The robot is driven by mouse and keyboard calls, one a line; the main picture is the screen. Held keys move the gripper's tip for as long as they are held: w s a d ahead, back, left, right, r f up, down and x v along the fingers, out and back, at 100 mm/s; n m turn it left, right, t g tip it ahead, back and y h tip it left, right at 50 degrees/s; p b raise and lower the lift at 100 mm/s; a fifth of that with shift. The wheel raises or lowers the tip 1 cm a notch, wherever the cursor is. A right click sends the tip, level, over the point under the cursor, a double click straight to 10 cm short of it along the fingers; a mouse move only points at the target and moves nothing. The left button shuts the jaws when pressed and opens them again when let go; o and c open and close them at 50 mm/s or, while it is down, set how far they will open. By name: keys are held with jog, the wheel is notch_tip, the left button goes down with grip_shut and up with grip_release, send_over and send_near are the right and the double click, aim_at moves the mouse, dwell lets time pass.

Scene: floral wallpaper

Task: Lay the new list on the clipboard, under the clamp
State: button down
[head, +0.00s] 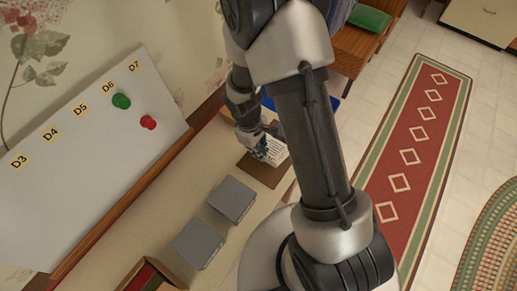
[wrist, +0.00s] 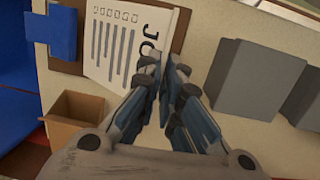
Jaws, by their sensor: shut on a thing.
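The clipboard is a brown board (head: 262,172) on the counter; in the wrist view its brown edge (wrist: 181,32) shows right of the paper. A blue clamp (wrist: 62,32) sits at its left end there. The new list, a white printed sheet (wrist: 118,45) with large letters "JO", is over the board, its left edge just right of the clamp, with a brown strip between them. It also shows in the head view (head: 272,151). My gripper (wrist: 168,75) is shut on the list near its lower right edge; the fingers hide that part. Whether the sheet touches the board is unclear.
Two grey blocks (head: 232,198) (head: 197,243) stand on the counter near the clipboard. A small open brown box (wrist: 75,112) stands below the clamp in the wrist view, with a blue container (wrist: 15,70) at far left. A whiteboard (head: 100,130) leans along the wall.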

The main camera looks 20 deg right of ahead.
notch_tip(320, 180, down, 2)
jog(key=shift+b, duration=0.7)
jog(key=f+h+b, duration=0.1)
jog(key=b, duration=0.4)
jog(key=shift+f+t, duration=0.15)
jog(key=shift+t, duration=0.15)
jog(key=shift+w+d+f+b, duration=0.1)
jog(key=shift+b, duration=0.4)
jog(key=f+h+b, duration=0.1)
jog(key=b, duration=0.4)
jog(key=shift+d+f+t+b, duration=0.1)
jog(key=shift+f+t+b, duration=0.2)
jog(key=shift+f+b, duration=0.1)
jog(key=b, duration=0.1)
jog(key=f+b, duration=0.1)
jog(key=b, duration=0.1)
jog(key=shift+a+f+t+h, duration=0.3)
jog(key=shift+t+h, duration=0.1)
jog(key=shift+s+f, duration=0.2)
jog(key=shift+s, duration=0.15)
jog(key=shift+a+f+t+h, duration=0.25)
jog(key=shift+f+t+h, duration=0.05)
jog(key=shift+f+h, duration=0.2)
